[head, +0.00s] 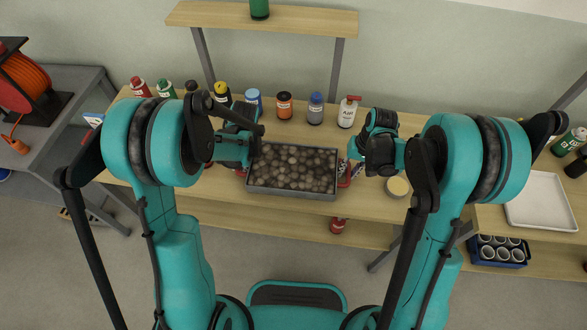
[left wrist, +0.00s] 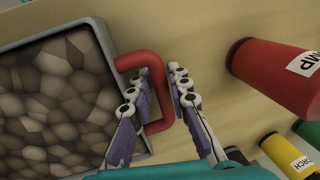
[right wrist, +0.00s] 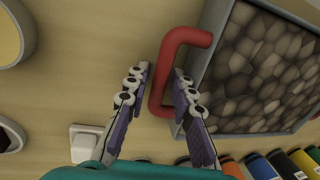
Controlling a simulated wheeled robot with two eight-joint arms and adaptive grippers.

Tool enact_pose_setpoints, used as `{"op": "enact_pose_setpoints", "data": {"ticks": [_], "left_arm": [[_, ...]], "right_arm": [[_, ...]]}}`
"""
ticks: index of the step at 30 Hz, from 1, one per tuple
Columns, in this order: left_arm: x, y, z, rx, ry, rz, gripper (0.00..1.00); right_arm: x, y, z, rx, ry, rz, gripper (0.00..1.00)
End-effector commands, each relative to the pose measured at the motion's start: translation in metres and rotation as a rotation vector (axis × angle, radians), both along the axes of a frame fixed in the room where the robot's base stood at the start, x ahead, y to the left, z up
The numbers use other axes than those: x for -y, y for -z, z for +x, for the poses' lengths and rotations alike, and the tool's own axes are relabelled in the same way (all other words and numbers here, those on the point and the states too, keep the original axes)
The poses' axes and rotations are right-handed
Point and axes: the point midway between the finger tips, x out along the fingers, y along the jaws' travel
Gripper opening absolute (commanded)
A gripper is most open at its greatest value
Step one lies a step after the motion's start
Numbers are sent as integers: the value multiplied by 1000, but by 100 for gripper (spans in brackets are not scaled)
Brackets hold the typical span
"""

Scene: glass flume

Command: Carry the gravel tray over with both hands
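The grey gravel tray (head: 290,193) sits level on the wooden bench, filled with brown-grey stones (head: 295,168). It has a red handle at each end. In the left wrist view, my left gripper (left wrist: 159,80) is open, its fingers on either side of the bar of one red handle (left wrist: 156,126). In the right wrist view, my right gripper (right wrist: 161,78) is open, its fingers straddling the bar of the other red handle (right wrist: 186,37). In the head view the left handle is mostly hidden by my left gripper, and the right handle (head: 344,176) shows partly.
Several bottles and cans, including an orange-red one (head: 284,105) and a white one (head: 347,112), stand behind the tray. A round yellowish dish (head: 397,187) is right of it. A white tray (head: 540,201) lies on the right-hand surface. A shelf (head: 290,19) stands above the back.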

Motion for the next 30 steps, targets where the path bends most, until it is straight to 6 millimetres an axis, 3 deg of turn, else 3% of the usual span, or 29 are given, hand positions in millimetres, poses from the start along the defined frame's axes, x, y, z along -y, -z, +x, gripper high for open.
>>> {"op": "enact_pose_setpoints", "data": {"ticks": [7,9,10,30], "left_arm": [[0,0,0,0,0,0,18],[0,0,0,0,0,0,2],[0,0,0,0,0,0,0],[0,-4,0,0,0,0,0]], "right_arm": [[0,0,0,0,0,0,24],[0,0,0,0,0,0,8],[0,0,0,0,0,0,0],[0,-4,0,0,0,0,0]]}}
